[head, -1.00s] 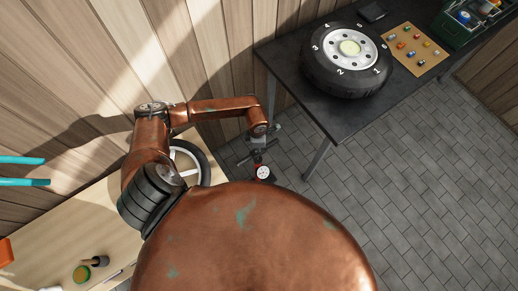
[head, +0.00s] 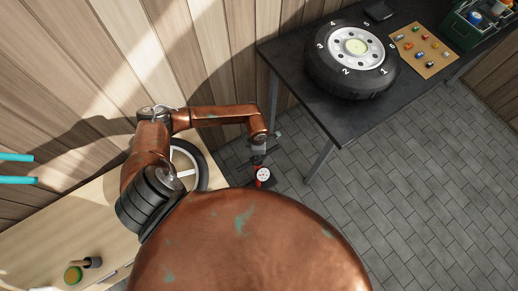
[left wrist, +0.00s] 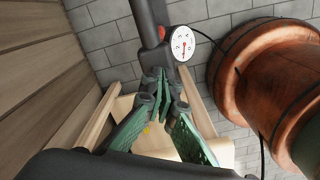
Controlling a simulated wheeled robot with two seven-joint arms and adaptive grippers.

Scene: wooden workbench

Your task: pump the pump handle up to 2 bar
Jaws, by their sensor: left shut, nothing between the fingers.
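The pump stands on the floor between the two benches, with a white round gauge (head: 263,174) and a red part beside it. In the left wrist view, the gauge (left wrist: 183,43) sits beside a dark pump tube (left wrist: 150,25); its needle is too small to read surely. A piece of dark bar, seemingly the pump handle (head: 278,134), shows beside my left wrist. My left gripper (left wrist: 165,98) has green fingers drawn together, shut and empty. In the head view it is at the top of the pump, partly hidden by its wrist. I cannot tell whether it touches the handle. My right gripper is out of view.
A wheel (head: 189,167) stands by the light wooden bench (head: 50,235) behind my left arm. A dark bench (head: 330,115) at the upper right carries a tyre (head: 351,62), a board of small parts (head: 422,48) and a green crate (head: 470,28). Tiled floor is clear on the right.

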